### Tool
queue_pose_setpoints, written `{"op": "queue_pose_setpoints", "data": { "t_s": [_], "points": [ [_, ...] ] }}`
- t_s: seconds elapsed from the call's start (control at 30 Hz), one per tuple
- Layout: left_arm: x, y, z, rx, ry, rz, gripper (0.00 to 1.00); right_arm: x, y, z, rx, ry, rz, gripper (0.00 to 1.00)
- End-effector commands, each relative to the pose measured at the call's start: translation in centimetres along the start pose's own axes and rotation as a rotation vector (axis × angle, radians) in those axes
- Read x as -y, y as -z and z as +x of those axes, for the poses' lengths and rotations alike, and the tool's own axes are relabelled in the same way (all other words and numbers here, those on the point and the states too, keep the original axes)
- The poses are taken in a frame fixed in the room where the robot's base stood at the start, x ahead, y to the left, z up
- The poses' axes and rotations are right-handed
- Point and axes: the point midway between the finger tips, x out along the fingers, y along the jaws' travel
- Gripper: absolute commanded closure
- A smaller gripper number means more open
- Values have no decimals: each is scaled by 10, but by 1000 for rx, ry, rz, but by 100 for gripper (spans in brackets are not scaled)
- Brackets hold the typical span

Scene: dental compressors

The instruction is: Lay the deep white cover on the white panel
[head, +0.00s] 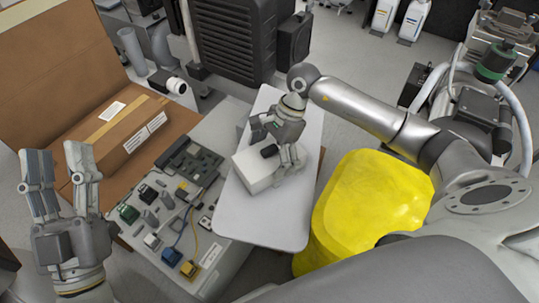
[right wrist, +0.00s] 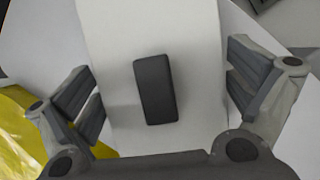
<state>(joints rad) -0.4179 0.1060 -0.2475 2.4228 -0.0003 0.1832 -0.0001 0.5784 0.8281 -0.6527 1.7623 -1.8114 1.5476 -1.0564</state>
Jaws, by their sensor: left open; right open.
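The deep white cover (head: 254,176) is a white box shape with a dark block on its top. It lies on the white panel (head: 275,222), a flat rounded plate in the middle of the head view. My right gripper (head: 281,157) is over the cover. In the right wrist view its open fingers (right wrist: 160,92) stand on either side of the cover (right wrist: 190,125), with a gap to each side. The dark block (right wrist: 155,88) is between them. My left gripper (head: 58,180) is open and empty at the left, away from the cover.
A board with electronic parts and wires (head: 185,205) lies left of the panel. A brown carton (head: 125,140) is behind it at the left. A dark compressor housing (head: 235,40) is at the back.

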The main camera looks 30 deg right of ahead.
Motion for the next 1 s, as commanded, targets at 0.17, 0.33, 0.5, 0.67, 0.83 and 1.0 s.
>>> {"op": "queue_pose_setpoints", "data": {
  "t_s": [0.17,0.33,0.5,0.67,0.83,1.0],
  "points": [
    [0,0,0,1,0,0,57,0,0,0,0,0,0,0],
    [1,-8,2,54,2,1,57,0,-1,-6,-1,1,0,0],
    [4,-33,-2,196,9,7,57,1,-1,-29,-2,4,0,0],
    [8,-59,-10,350,17,13,57,0,-1,-53,-2,3,0,0],
    [13,-84,-25,510,26,17,57,1,-1,-79,-2,3,0,0],
    [16,-105,-42,651,34,20,57,0,-1,-102,-2,3,0,0]
  ]
}}
